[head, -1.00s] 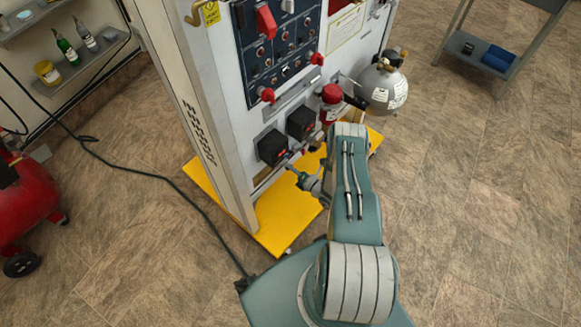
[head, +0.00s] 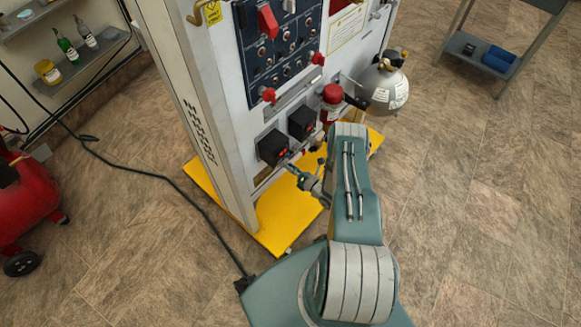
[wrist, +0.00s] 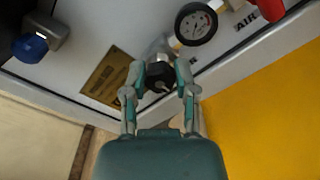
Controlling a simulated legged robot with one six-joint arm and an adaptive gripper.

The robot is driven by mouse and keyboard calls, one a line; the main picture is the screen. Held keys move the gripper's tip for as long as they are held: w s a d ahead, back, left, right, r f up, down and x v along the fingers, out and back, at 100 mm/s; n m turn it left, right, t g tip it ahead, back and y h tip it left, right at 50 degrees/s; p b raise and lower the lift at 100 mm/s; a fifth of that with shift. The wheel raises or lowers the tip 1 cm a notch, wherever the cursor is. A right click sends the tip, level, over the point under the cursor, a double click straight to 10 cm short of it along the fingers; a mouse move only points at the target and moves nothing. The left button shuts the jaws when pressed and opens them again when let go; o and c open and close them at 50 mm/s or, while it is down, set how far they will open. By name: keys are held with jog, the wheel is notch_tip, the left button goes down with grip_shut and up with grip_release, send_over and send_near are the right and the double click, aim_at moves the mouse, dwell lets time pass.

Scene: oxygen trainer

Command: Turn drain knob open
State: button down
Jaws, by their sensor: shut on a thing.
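In the wrist view, a dark knob (wrist: 159,78) on a metal fitting sits at the lower part of the panel, between the fingers of my gripper (wrist: 160,72). I take it to be the drain knob. My gripper is shut on it, one finger on each side. The fingers hide the knob's sides, and whether it is open cannot be told. In the head view, my gripper (head: 289,167) reaches the lower front of the white panel (head: 222,100), below two black boxes (head: 272,147). The knob is too small to make out there.
A pressure gauge (wrist: 196,24) is just above and right of the knob. A blue-handled valve (wrist: 30,47) is at the left and a brass plate (wrist: 106,77) is between. The stand has a yellow base (head: 275,236).

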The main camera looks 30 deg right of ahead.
jog(key=shift+s+a+f, duration=0.15)
jog(key=shift+s+f, duration=0.05)
jog(key=shift+f, duration=0.1)
jog(key=shift+c, duration=2)
grip_release()
jog(key=shift+r, duration=0.1)
jog(key=shift+w+d, duration=0.1)
jog(key=shift+d, duration=0.1)
jog(key=v, duration=1.2)
